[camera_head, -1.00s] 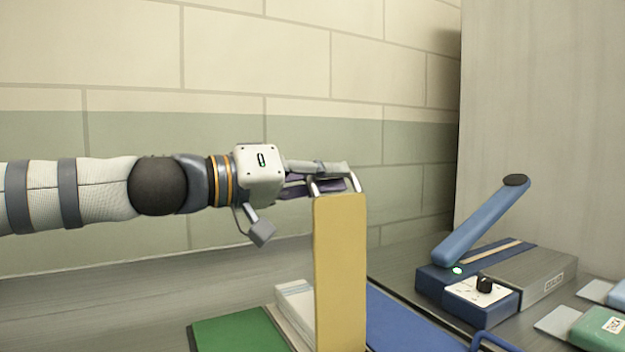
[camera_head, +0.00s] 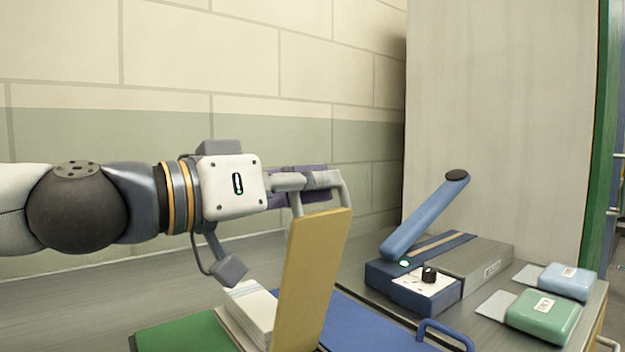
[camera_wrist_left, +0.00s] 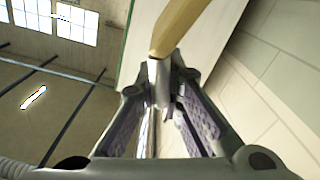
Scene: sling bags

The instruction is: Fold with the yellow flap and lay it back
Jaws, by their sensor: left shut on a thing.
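The yellow flap (camera_head: 312,280) stands up in the middle of the head view, its top leaning to the right. My left gripper (camera_head: 322,205) is at the flap's top edge, its fingers shut on a pale handle-like part there. In the left wrist view the gripper (camera_wrist_left: 160,85) closes on that part, and the yellow flap (camera_wrist_left: 182,25) extends beyond the fingertips. White layers (camera_head: 252,308) lie behind the flap's base, between a green panel (camera_head: 185,335) and a blue panel (camera_head: 365,325). My right gripper is not in view.
A blue sealer-like device (camera_head: 395,285) with a raised blue lever (camera_head: 425,215) and a black knob stands to the right. Green (camera_head: 543,315) and light blue (camera_head: 568,281) pouches lie at the far right. A wall rises behind the counter.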

